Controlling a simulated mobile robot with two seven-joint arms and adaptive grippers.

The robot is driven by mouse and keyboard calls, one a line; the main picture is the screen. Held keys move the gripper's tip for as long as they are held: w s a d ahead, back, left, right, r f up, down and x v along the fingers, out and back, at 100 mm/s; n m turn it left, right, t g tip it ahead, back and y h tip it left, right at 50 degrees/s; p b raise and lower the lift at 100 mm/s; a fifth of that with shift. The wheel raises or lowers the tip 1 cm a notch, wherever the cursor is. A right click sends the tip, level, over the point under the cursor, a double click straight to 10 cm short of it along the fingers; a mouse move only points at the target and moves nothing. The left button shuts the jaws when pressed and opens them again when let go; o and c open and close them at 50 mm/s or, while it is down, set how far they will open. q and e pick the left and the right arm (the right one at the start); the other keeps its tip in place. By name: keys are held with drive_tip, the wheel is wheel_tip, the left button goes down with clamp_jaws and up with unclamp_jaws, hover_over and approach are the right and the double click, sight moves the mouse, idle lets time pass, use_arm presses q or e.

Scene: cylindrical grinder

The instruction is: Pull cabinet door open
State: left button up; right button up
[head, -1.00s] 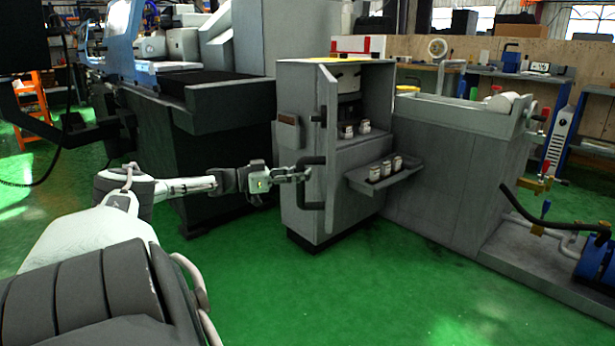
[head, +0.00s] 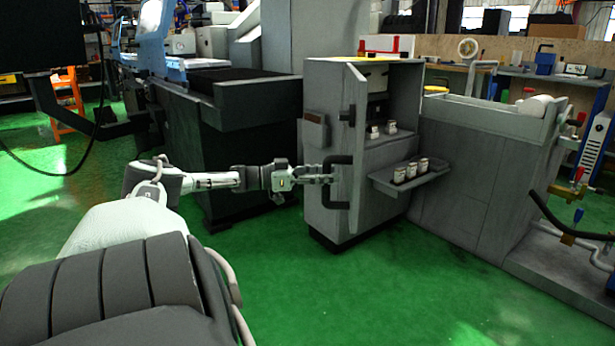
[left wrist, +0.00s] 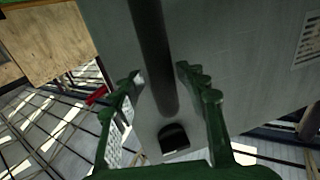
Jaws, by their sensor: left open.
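The grey cabinet (head: 326,105) stands in the middle of the head view. Its door (head: 356,130) is open and swung out towards me, so the shelf and small containers inside show. A black bar handle (head: 340,205) is on the door. My left gripper (head: 332,178) is at the handle in the head view. In the left wrist view, the green fingers of my left gripper (left wrist: 165,95) are spread apart, with the dark handle bar (left wrist: 155,50) running between them. Contact with the bar cannot be told. My right gripper is not in view.
A tray (head: 410,180) with small containers juts out right of the door. A large grey machine (head: 240,120) stands left of the cabinet, and a long grey housing (head: 470,170) stands to the right. The green floor (head: 340,300) in front is clear.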

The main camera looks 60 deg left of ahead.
use_arm(q)
drive_tip(key=v, duration=1.1)
drive_tip(key=shift+s, duration=0.2)
idle(0.4)
